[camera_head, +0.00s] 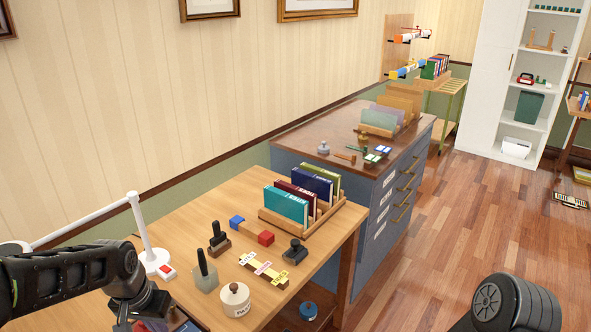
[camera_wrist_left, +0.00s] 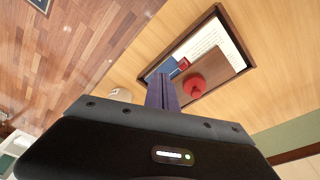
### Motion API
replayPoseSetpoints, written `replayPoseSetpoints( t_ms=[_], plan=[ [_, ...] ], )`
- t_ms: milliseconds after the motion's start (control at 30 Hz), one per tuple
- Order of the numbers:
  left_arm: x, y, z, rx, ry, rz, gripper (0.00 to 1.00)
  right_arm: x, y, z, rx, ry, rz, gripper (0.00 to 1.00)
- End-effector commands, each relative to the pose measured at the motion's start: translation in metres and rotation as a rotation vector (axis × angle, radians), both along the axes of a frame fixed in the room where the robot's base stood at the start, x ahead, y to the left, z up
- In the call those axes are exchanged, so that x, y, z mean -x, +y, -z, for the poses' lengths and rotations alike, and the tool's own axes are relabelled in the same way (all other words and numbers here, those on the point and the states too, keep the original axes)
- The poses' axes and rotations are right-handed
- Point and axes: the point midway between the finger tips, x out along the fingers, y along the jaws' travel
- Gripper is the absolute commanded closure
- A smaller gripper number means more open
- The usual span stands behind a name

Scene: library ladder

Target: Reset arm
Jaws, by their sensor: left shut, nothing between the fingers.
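My left arm (camera_head: 70,275) comes in from the left over the near end of the wooden desk (camera_head: 190,222), with its wrist bent down at the bottom edge of the head view. In the left wrist view my left gripper (camera_wrist_left: 161,82) is shut, its purple-grey fingers together and empty. Below it is a dark-rimmed tray (camera_wrist_left: 243,52) with a paper sheet, blue and red pieces and a round red object (camera_wrist_left: 195,88). Contact with the tray cannot be told. Part of my right arm (camera_head: 510,305) shows at the lower right; its gripper is out of view.
A white lamp (camera_head: 143,225), stamps (camera_head: 205,272), a round white tin (camera_head: 235,298) and a book rack (camera_head: 325,215) stand on the desk. A blue-grey cabinet (camera_head: 375,215) stands behind it. The wood floor (camera_head: 450,235) at right is mostly clear.

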Motion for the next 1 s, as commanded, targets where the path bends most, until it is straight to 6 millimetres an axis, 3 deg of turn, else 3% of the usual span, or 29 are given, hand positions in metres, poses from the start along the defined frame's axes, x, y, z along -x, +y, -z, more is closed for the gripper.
replayPoseSetpoints(
  t_ms=[167,267,367,467,567,700,800,900,1000],
  plan=[
    [-0.022,-0.024,0.015,0.053,-0.102,-0.015,1.00,0.001,0.000,0.000,0.001,0.001,0.001,0.64],
    [-0.032,-0.046,0.035,0.096,-0.151,-0.027,1.00,0.001,0.000,0.000,0.001,0.001,0.001,0.64],
    [-0.035,-0.073,0.065,0.149,-0.184,-0.046,1.00,0.001,0.000,0.000,0.001,0.001,0.001,0.64],
    [-0.027,-0.108,0.108,0.209,-0.198,-0.079,1.00,0.001,0.000,0.000,0.001,0.001,0.001,0.64],
    [0.002,-0.147,0.162,0.267,-0.176,-0.127,1.00,0.001,0.000,0.000,0.001,0.001,0.001,0.64],
    [0.076,-0.193,0.230,0.313,-0.076,-0.191,1.00,0.001,0.000,0.000,0.001,0.001,0.001,0.64],
    [0.127,-0.214,0.257,0.324,0.021,-0.200,1.00,0.001,0.000,0.000,0.001,0.001,0.001,0.64],
    [0.166,-0.227,0.272,0.332,0.111,-0.191,1.00,0.001,0.000,0.000,0.001,0.001,0.001,0.64],
    [0.187,-0.234,0.280,0.337,0.161,-0.181,1.00,0.001,0.000,0.000,0.001,0.001,0.001,0.64]
  ],
)
